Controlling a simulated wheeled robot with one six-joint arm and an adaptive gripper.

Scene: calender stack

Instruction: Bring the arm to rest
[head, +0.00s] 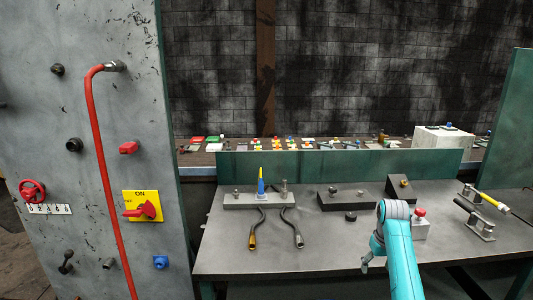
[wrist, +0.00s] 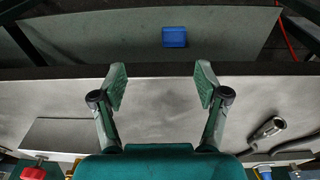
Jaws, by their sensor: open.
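My arm (head: 402,262) is turquoise with a grey joint, and rises from the bottom edge at the right in the head view, in front of the grey bench. My gripper (head: 366,263) shows only as a small dark tip left of the arm. In the wrist view my gripper (wrist: 161,85) has its two fingers wide apart with nothing between them. It hangs over the bench top (wrist: 158,110), near the bench's edge. How high it is above the bench I cannot tell.
A red button box (head: 420,228) stands right behind the arm. Two hoses (head: 292,230) lie left on the bench. A blue block (wrist: 174,37) is beyond the bench edge. A grey panel (head: 80,180) with a red pipe stands left. The bench's front middle is clear.

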